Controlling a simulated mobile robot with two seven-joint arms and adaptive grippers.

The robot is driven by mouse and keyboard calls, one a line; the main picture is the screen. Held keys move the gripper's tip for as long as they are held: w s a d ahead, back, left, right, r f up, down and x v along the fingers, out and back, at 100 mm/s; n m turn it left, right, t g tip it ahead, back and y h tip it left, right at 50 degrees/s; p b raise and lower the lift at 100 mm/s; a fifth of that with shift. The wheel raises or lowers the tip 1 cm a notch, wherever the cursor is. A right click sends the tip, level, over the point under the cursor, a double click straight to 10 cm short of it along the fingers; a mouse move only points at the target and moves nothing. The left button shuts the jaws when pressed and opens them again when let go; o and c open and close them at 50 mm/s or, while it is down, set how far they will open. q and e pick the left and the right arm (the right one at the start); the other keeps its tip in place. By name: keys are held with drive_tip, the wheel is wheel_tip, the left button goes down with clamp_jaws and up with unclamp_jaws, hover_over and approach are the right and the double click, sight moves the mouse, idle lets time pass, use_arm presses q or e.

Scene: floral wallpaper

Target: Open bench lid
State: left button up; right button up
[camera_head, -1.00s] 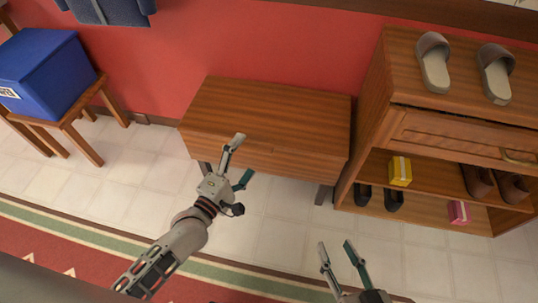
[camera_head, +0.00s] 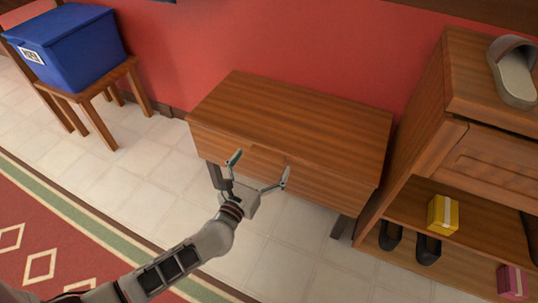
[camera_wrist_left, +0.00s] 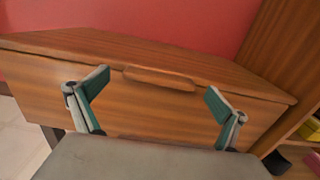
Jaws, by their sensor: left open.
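The wooden bench (camera_head: 300,110) stands against the red wall with its lid down. In the left wrist view the bench front (camera_wrist_left: 40,85) fills the middle, and a rounded wooden handle (camera_wrist_left: 160,79) sits at the lid's front edge. My left gripper (camera_head: 260,172) is open in front of the bench front. In the left wrist view its fingers (camera_wrist_left: 155,95) are spread to either side of the handle, with nothing between them. Whether they touch the bench, I cannot tell. My right gripper is not in view.
A wooden shoe cabinet (camera_head: 425,190) stands close on the bench's right, with a slipper (camera_head: 513,75) on top and a yellow box (camera_head: 442,214) inside. A blue box (camera_head: 75,45) sits on a small table at the left. The tiled floor before the bench is clear.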

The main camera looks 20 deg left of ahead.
sight(265, 157)
use_arm(q)
drive_tip(key=shift+w+d+f+b, duration=0.1)
drive_tip(key=shift+w+b, duration=0.2)
drive_tip(key=shift+w, duration=1.45)
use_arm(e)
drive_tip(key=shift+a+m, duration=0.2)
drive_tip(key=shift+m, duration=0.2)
